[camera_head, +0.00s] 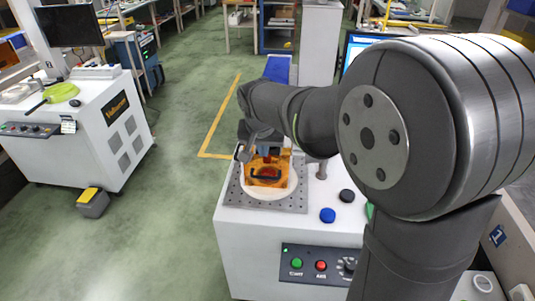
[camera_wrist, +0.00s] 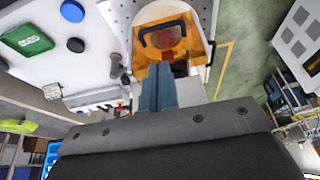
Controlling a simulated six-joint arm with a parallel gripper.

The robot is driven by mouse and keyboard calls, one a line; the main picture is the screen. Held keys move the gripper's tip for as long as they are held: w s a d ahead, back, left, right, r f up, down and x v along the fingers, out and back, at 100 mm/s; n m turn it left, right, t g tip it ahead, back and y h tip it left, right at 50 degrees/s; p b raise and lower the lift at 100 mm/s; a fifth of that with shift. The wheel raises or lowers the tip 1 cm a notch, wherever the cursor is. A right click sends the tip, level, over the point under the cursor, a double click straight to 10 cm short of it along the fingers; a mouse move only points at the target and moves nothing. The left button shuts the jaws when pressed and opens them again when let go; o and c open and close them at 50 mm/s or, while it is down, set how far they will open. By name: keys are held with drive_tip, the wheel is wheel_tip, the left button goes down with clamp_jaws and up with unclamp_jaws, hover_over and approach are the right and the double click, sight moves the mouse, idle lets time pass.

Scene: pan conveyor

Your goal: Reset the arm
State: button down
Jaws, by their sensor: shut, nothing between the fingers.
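My gripper (camera_wrist: 160,72) is shut and empty in the wrist view, its two blue-grey fingers pressed together. In the head view my gripper (camera_head: 243,152) hangs at the upper left of an orange see-through fixture (camera_head: 266,168) with a dark handle. The fixture sits on a white round base on a grey perforated plate (camera_head: 234,192), on top of a white machine. In the wrist view the fixture (camera_wrist: 178,30) lies just beyond the fingertips, with something red inside it. I cannot tell whether the fingers touch it. My arm hides part of the machine top.
A blue knob (camera_head: 327,215) and a black knob (camera_head: 346,196) are right of the plate. A green box (camera_wrist: 27,40) lies near them. The control panel (camera_head: 318,264) is on the machine's front.

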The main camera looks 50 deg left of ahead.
sight(266, 177)
drive_tip(key=shift+r, duration=0.2)
drive_tip(key=x, duration=1.4)
drive_tip(key=shift+s+d+f, duration=0.1)
drive_tip(key=shift+s+d, duration=0.25)
